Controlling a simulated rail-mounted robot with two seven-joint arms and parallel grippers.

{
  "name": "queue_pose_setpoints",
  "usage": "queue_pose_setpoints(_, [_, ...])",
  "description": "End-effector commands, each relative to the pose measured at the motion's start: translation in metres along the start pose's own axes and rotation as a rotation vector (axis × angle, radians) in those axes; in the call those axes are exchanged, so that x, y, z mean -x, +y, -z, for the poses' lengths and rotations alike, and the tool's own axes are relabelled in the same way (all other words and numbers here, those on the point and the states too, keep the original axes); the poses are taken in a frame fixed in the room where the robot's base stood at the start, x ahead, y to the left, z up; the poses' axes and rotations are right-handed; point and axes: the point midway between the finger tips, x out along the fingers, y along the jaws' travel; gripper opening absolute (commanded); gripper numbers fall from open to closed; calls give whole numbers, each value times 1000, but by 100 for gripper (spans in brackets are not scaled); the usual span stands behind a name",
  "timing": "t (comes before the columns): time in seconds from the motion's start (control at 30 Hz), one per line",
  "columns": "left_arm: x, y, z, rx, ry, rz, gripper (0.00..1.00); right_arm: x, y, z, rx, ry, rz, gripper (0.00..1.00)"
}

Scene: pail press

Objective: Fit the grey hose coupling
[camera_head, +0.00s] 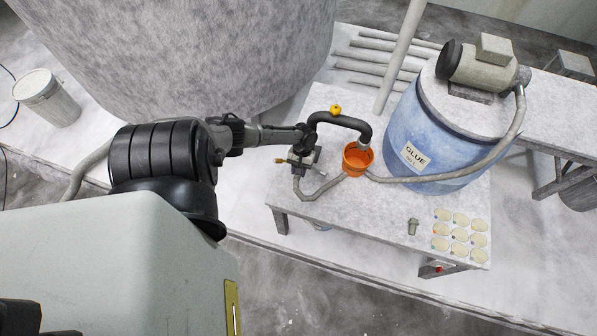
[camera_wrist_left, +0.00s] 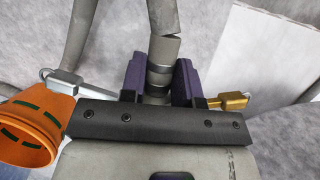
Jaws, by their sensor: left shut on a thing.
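My left gripper (camera_head: 306,138) is over the table beside a small pump-like block (camera_head: 305,158). In the left wrist view its purple fingers (camera_wrist_left: 158,82) are shut on a grey ringed piece (camera_wrist_left: 160,76), which looks like the hose coupling, in line with a grey hose (camera_wrist_left: 165,25). Its far end is hidden by the gripper body, so I cannot tell whether it is seated. A silver lever fitting (camera_wrist_left: 65,82) and a brass fitting (camera_wrist_left: 232,101) flank the fingers. A small grey fitting (camera_head: 413,226) stands alone on the table. My right gripper is not in view.
An orange cup (camera_head: 357,160) sits under a black curved pipe (camera_head: 345,120) with a yellow knob (camera_head: 336,110). A blue glue drum (camera_head: 405,130) carries a motor and hose. Several round discs (camera_head: 460,235) lie at the front right; the table's front middle is clear.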

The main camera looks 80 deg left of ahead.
Motion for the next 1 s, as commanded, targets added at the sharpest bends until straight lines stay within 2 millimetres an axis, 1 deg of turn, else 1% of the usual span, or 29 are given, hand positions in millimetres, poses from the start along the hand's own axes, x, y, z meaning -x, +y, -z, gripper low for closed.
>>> queue_pose_setpoints(0.3, [1,0,1,1,2,0,5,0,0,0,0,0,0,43])
queue_pose_setpoints(0.33, [1,0,1,1,3,0,32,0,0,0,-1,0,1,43])
queue_pose_setpoints(0.6, [0,0,1,1,1,0,58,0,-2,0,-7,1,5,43])
queue_pose_setpoints(0.87, [1,0,1,1,1,0,59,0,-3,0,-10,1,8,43])
queue_pose_setpoints(1.0, [12,-1,1,0,1,0,59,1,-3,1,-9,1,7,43])
